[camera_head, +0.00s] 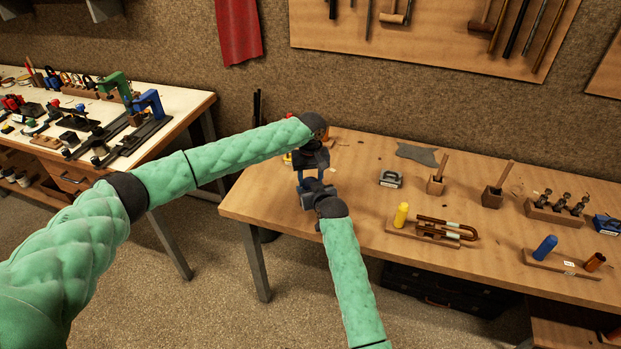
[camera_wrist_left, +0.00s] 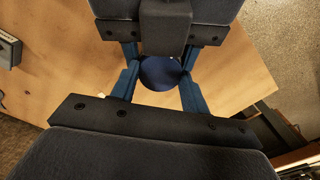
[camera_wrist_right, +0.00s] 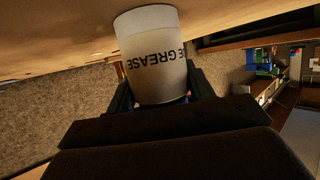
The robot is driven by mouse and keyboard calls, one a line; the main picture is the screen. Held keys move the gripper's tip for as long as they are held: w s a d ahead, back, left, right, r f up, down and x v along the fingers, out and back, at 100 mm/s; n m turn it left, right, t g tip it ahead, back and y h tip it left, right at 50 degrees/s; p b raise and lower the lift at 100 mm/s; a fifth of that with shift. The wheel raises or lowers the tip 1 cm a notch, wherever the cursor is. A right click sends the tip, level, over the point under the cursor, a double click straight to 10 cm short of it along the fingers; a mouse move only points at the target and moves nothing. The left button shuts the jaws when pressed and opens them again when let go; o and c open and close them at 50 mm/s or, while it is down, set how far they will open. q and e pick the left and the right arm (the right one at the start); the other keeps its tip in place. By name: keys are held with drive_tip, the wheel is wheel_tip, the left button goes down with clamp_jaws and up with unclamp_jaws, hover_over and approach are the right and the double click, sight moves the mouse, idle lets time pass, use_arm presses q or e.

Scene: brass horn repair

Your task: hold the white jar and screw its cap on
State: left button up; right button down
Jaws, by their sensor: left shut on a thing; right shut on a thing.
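The white jar (camera_wrist_right: 152,52), lettered GREASE, shows large in the right wrist view, its lettering upside down. My right gripper (camera_wrist_right: 160,90) is shut on it, with a dark finger on either side. The dark blue round cap (camera_wrist_left: 160,73) sits between the blue fingers of my left gripper (camera_wrist_left: 160,85), which is shut on it. In the head view my left gripper (camera_head: 311,172) points down just above my right gripper (camera_head: 309,188), close to the table's left end. There the grippers mostly hide jar and cap. I cannot tell whether the cap's thread meets the jar.
The wooden table (camera_head: 350,160) carries a yellow bottle (camera_head: 401,215), a brass slide on a block (camera_head: 440,232), a grey metal block (camera_head: 390,179) and a blue cylinder (camera_head: 545,248) to the right. A bench with tools (camera_head: 190,105) stands at left.

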use_arm(q)
drive_tip(key=o, duration=1.1)
drive_tip(key=shift+r, duration=0.1)
drive_tip(key=shift+r, duration=2.15)
drive_tip(key=shift+o, duration=0.3)
drive_tip(key=shift+r+n, duration=0.4)
drive_tip(key=shift+r, duration=0.2)
drive_tip(key=shift+r+n, duration=1.2)
drive_tip(key=shift+n, duration=0.1)
drive_tip(key=shift+f, duration=0.1)
